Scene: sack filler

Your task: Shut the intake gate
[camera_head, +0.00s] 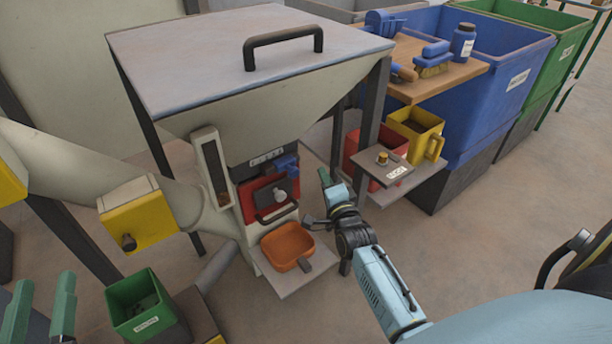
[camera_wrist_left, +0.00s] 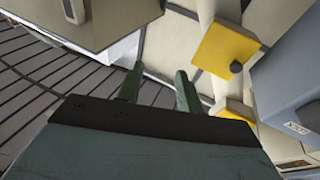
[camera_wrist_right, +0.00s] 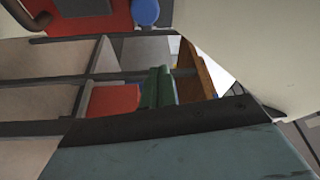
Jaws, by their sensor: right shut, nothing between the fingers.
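A yellow plate with a dark knob (camera_head: 140,214) sits on the pale slanted pipe left of the hopper machine; it also shows in the left wrist view (camera_wrist_left: 222,45). A second yellow part (camera_head: 10,180) is at the left edge. I cannot tell which part is the intake gate. My left gripper (camera_head: 38,312) is open and empty, low at the left; its two green fingers (camera_wrist_left: 160,85) stand apart, left of and below the yellow plate in its wrist view. My right gripper (camera_head: 325,180) is shut and empty, right of the machine's red front; its fingers (camera_wrist_right: 160,88) are together.
The grey hopper (camera_head: 250,50) has a red panel (camera_head: 268,200) and an orange scoop (camera_head: 288,246) on a shelf below. A green bin (camera_head: 142,300) stands near my left gripper. A small shelf (camera_head: 430,180) with red and yellow containers, and blue bins (camera_head: 500,90), are on the right.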

